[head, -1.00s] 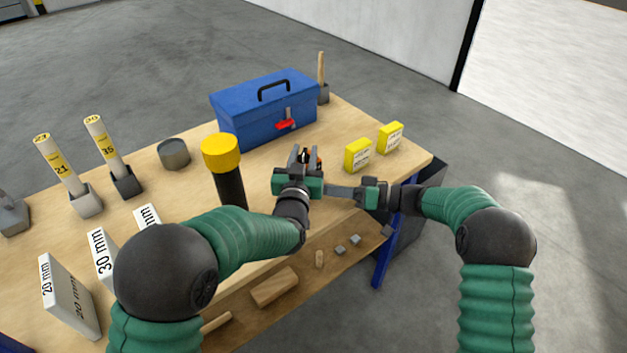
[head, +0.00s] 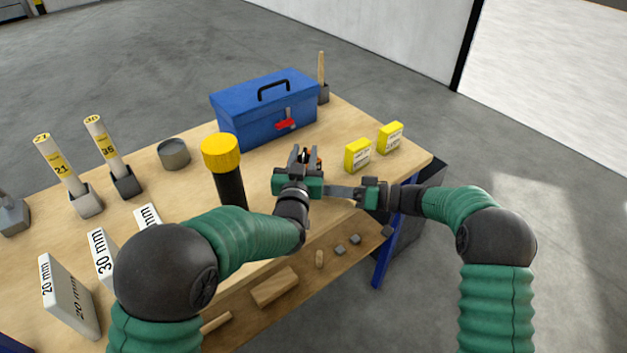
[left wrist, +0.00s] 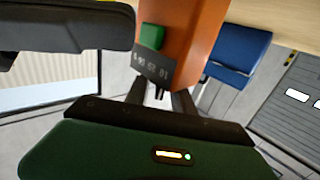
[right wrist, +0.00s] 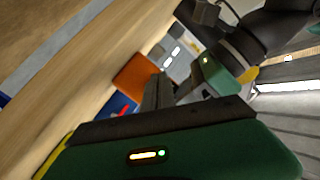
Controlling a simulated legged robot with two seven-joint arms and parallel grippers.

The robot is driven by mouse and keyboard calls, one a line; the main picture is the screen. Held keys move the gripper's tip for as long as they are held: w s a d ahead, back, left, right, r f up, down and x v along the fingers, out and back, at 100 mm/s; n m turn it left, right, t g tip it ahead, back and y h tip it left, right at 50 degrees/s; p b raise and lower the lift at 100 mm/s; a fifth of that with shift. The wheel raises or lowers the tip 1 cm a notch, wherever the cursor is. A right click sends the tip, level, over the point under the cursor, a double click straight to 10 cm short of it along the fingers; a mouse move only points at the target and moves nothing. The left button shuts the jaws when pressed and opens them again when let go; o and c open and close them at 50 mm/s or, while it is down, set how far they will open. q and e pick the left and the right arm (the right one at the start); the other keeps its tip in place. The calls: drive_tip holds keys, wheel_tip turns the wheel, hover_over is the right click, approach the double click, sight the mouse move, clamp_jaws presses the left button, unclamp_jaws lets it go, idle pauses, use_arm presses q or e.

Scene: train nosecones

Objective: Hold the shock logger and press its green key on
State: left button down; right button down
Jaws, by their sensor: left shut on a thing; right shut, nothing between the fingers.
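The shock logger is an orange block (left wrist: 196,42) with a green key (left wrist: 152,37) and a dark panel of small pale marks beside it in the left wrist view. My left gripper (head: 304,157) is shut on it above the bench and hides most of it in the head view. Its orange side also shows in the right wrist view (right wrist: 134,74). My right gripper (head: 329,191) is shut and empty, reaching in from the right. In the left wrist view its dark fingers (left wrist: 70,28) end close beside the green key; I cannot tell whether they touch it.
A blue toolbox (head: 265,112) stands behind my grippers. Two yellow boxes (head: 358,154) (head: 390,138) stand to the right near the bench edge. A yellow-capped dark post (head: 221,160) stands just left of my left gripper.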

use_arm(q)
drive_tip(key=shift+f, duration=0.1)
idle(0.6)
use_arm(e)
drive_tip(key=shift+w+a, duration=0.3)
drive_tip(key=shift+w+a, duration=0.25)
drive_tip(key=shift+w, duration=0.15)
idle(0.6)
drive_tip(key=shift+r, duration=0.1)
drive_tip(key=shift+s+d, duration=0.5)
drive_tip(key=shift+s, duration=0.25)
drive_tip(key=s+d, duration=0.1)
drive_tip(key=s, duration=0.1)
drive_tip(key=s+d, duration=0.2)
idle(0.4)
